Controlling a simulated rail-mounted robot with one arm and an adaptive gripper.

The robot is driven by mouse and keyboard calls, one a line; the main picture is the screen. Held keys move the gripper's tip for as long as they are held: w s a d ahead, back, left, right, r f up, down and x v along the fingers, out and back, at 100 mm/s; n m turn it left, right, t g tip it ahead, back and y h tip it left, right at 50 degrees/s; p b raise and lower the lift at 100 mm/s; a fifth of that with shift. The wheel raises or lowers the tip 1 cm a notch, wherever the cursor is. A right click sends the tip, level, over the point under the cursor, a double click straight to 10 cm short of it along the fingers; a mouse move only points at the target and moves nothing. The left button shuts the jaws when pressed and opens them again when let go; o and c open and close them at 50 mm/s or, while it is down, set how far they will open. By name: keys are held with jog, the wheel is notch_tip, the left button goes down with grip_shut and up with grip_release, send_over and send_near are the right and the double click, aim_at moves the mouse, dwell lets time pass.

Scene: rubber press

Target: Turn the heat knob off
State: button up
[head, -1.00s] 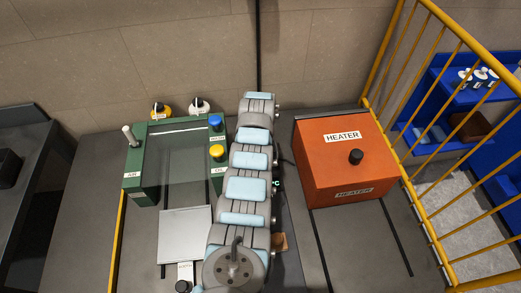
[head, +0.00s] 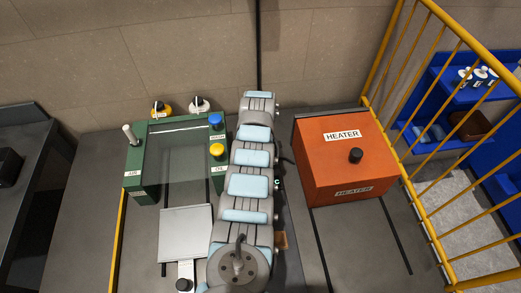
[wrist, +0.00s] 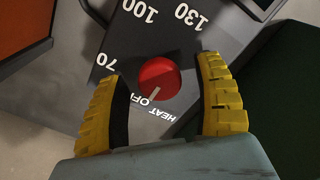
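The red round heat knob (wrist: 159,79) sits on a dark panel (wrist: 125,45) in the wrist view. White labels 70, 100, 130 and HEAT OFF surround it. A pale pointer mark shows at the knob's lower edge, on the side of the HEAT OFF label (wrist: 160,106). My gripper (wrist: 160,68) is open, with one yellow finger to the left of the knob and one to the right. Gaps show between both fingers and the knob; the exact height above the panel is unclear. The knob and gripper are not visible in the head view.
The orange heater box (head: 345,165) stands right of my arm. The green press frame (head: 142,190) stands left of it, with blue and yellow buttons. A yellow railing (head: 405,185) runs along the right side, with blue shelves (head: 465,95) beyond.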

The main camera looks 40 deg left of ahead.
jog(key=shift+r, duration=0.2)
notch_tip(320, 180, up, 12)
jog(key=shift+f, duration=0.15)
dwell(0.5)
dwell(0.5)
